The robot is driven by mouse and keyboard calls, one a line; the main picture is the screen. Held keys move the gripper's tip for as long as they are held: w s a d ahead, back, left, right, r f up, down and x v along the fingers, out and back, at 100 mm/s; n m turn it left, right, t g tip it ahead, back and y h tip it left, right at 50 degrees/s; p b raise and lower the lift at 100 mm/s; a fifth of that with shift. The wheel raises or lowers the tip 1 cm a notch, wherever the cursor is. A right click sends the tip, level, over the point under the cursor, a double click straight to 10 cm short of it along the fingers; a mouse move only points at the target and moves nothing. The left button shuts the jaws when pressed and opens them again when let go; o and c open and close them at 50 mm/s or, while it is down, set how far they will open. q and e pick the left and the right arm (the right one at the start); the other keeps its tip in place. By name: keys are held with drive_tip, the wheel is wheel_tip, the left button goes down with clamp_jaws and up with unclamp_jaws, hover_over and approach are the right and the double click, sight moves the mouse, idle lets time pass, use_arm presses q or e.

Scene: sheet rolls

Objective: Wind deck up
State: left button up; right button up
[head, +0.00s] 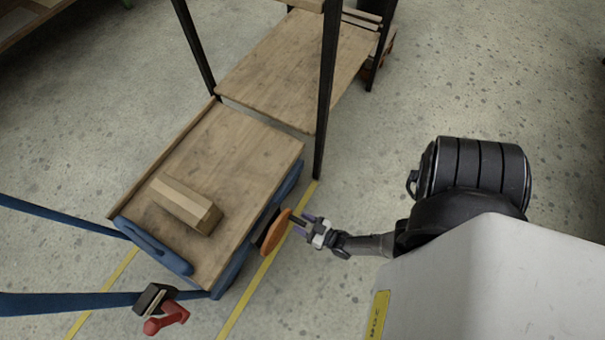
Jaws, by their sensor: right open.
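The wooden deck (235,150) sits on a blue-framed cart at the left of the head view. An orange handwheel (273,234) stands on edge at the deck's right side. My right gripper (302,226) reaches in from the right, with its purple-tipped fingers open close to the wheel. A short dark handle seems to stick out from the wheel towards the fingers; I cannot tell whether they touch it. A wooden block (182,203) lies on the deck. My left gripper is not in view.
A dark-framed shelf with a wooden board (300,65) stands directly behind the deck, with a post (326,90) near its right corner. Blue cart bars (65,302) and a red lever (166,318) are at lower left. Yellow lines (258,280) mark the floor.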

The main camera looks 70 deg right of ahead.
drive_tip(key=shift+w, duration=0.15)
drive_tip(key=shift+c, duration=0.4)
clamp_jaws()
